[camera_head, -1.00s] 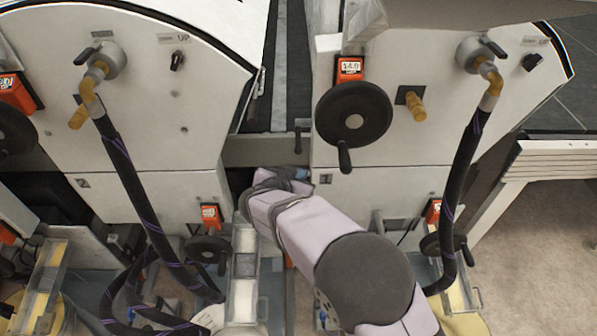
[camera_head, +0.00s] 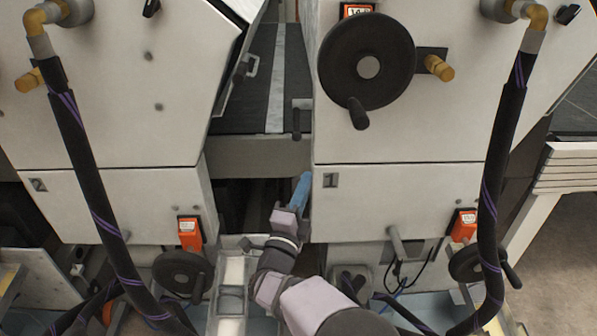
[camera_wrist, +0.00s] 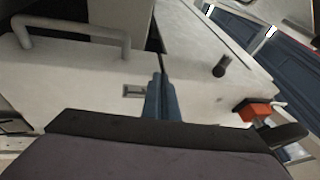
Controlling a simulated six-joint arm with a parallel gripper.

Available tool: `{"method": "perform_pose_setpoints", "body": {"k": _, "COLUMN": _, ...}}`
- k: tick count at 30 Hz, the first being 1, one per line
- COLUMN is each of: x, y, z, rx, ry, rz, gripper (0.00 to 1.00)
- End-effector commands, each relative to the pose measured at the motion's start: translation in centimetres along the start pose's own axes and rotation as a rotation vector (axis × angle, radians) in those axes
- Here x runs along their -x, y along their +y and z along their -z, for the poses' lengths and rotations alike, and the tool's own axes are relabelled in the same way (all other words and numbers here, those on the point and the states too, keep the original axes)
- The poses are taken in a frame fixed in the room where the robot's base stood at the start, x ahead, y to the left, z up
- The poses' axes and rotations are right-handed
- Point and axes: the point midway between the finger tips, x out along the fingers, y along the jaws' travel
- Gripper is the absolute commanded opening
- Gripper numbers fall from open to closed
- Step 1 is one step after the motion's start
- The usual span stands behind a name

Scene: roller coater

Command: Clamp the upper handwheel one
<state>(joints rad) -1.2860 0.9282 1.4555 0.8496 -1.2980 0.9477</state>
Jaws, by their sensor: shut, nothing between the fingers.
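The upper handwheel of unit 1 (camera_head: 367,62) is a large black disc with a grey hub. It stands on the white upper panel, and its black crank handle (camera_head: 358,113) points down. My gripper (camera_head: 303,184) is shut and empty, its blue fingers pointing up, below and left of the wheel by the gap between the two machine units. In the wrist view the blue fingers (camera_wrist: 162,98) are together in front of a pale panel. I cannot make out the upper handwheel in the wrist view.
An orange counter (camera_head: 357,10) sits above the wheel and a brass knob (camera_head: 439,68) to its right. A black hose (camera_head: 497,170) hangs further right. Lower handwheels (camera_head: 183,272) stand at both sides. The wrist view shows a metal bar handle (camera_wrist: 75,32) and an orange box (camera_wrist: 258,110).

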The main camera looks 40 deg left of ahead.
Motion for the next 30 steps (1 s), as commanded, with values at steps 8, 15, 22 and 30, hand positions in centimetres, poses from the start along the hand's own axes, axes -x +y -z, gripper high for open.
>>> {"method": "perform_pose_setpoints", "body": {"k": 8, "x": 0.0, "y": 0.1, "z": -0.1, "rx": -0.424, "ry": -0.066, "rz": 0.124, "gripper": 0.00}}
{"method": "perform_pose_setpoints", "body": {"k": 15, "x": 0.3, "y": 0.1, "z": -0.1, "rx": -0.846, "ry": -0.185, "rz": 0.200, "gripper": 0.00}}
{"method": "perform_pose_setpoints", "body": {"k": 22, "x": 1.0, "y": 0.2, "z": -0.4, "rx": -1.264, "ry": -0.351, "rz": 0.224, "gripper": 0.00}}
{"method": "perform_pose_setpoints", "body": {"k": 30, "x": 1.6, "y": 0.1, "z": -0.7, "rx": -1.543, "ry": -0.481, "rz": 0.200, "gripper": 0.00}}
